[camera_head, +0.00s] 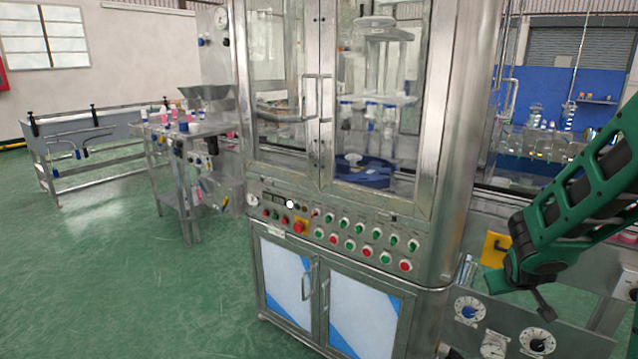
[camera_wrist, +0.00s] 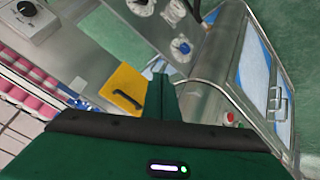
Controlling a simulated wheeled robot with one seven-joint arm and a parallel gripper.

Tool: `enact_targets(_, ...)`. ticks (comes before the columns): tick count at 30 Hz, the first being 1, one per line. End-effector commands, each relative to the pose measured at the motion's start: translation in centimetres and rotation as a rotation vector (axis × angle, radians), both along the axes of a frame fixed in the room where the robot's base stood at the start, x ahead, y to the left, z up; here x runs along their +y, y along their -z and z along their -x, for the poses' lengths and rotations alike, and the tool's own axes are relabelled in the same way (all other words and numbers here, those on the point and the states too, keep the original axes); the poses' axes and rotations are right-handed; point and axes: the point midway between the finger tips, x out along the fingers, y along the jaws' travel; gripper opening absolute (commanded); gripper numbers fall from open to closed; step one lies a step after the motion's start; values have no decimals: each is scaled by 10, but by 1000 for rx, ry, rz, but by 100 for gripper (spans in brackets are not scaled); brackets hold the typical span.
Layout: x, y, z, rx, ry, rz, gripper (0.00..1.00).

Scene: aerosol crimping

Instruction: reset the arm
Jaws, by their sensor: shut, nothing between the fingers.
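My green arm (camera_head: 585,205) reaches in from the right of the head view, bent downward at its end. My gripper (camera_wrist: 162,85) shows in the wrist view as a narrow green shape beyond the dark-edged green wrist housing. It is shut and holds nothing. It hangs in front of the lower machine panel, close to a yellow plate (camera_wrist: 126,91) with a black handle. The yellow plate also shows in the head view (camera_head: 495,249), just left of my arm. I cannot tell the exact gap between them.
A steel crimping cabinet (camera_head: 437,150) with glass doors and a button panel (camera_head: 350,238) stands left of my arm. Dials (camera_head: 469,309) sit below my gripper. A conveyor with pink-sided items (camera_wrist: 25,95) shows in the wrist view. Open green floor (camera_head: 120,270) lies at the left.

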Motion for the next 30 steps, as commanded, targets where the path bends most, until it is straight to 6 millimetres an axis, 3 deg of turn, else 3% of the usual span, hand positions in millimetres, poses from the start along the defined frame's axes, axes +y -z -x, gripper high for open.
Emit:
enact_targets(8, -7, -29, 113, 173, 222, -209, 0)
enact_targets(18, 30, -59, 257, 393, 431, -470, 0)
enact_targets(24, 55, -71, 311, 487, 491, -567, 0)
enact_targets(30, 63, -74, 327, 518, 508, -595, 0)
